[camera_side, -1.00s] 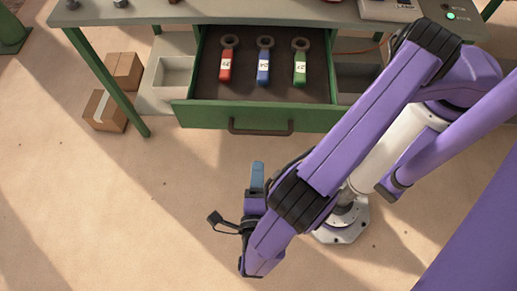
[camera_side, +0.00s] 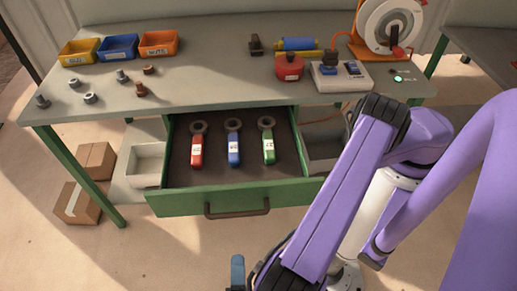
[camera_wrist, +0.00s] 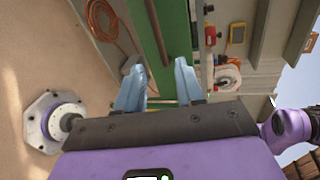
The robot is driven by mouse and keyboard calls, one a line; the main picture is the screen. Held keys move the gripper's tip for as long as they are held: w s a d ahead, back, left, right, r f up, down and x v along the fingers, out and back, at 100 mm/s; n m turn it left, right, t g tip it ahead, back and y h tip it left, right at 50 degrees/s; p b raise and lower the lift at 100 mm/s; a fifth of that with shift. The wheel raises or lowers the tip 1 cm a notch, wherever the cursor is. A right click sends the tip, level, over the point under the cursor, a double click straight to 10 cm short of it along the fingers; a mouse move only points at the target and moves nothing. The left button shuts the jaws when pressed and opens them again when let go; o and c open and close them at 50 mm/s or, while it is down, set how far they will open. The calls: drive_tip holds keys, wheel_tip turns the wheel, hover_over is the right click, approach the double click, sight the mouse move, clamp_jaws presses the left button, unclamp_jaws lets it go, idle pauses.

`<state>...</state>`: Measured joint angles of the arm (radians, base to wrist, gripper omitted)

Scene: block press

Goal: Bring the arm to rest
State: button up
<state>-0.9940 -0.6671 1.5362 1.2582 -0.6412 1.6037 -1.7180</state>
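My gripper (camera_wrist: 158,85) is open in the wrist view. Its two blue fingers stand well apart, with nothing held between them. In the side view, only a blue finger of my gripper (camera_side: 237,272) shows at the bottom edge, with the rest cut off or behind my arm. It is in front of the bench, below the open drawer and apart from it. My purple arm is bent, with its elbow high at the right of the drawer.
The green drawer (camera_side: 165,205) stands open, holding a red wrench (camera_side: 197,150), a blue wrench (camera_side: 234,150) and a green wrench (camera_side: 268,148). The bench top (camera_side: 205,85) carries bins, bolts and a cable reel (camera_side: 390,28). Cardboard boxes (camera_side: 78,203) stand on the floor at left.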

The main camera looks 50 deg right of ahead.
drive_tip(key=w+d+r+m+g+y, duration=0.2)
drive_tip(key=w+d+r+m+g, duration=0.2)
drive_tip(key=d+r+m, duration=0.35)
drive_tip(key=w+d+r+m+g+y, duration=0.2)
drive_tip(key=w+d+r+m+g, duration=0.2)
drive_tip(key=r+m, duration=0.5)
drive_tip(key=s+d+r+m+y, duration=0.2)
drive_tip(key=d+r+m, duration=0.1)
drive_tip(key=d+m, duration=0.2)
drive_tip(key=s+d+r+m+g+y, duration=0.1)
drive_tip(key=s+d+r+m+y, duration=0.2)
drive_tip(key=d, duration=0.6)
drive_tip(key=s+d+r+m+g+y, duration=0.1)
drive_tip(key=s+d+r+m+y, duration=0.1)
drive_tip(key=d+m, duration=0.5)
drive_tip(key=shift+s+r+y, duration=0.3)
drive_tip(key=shift+s+r, duration=0.45)
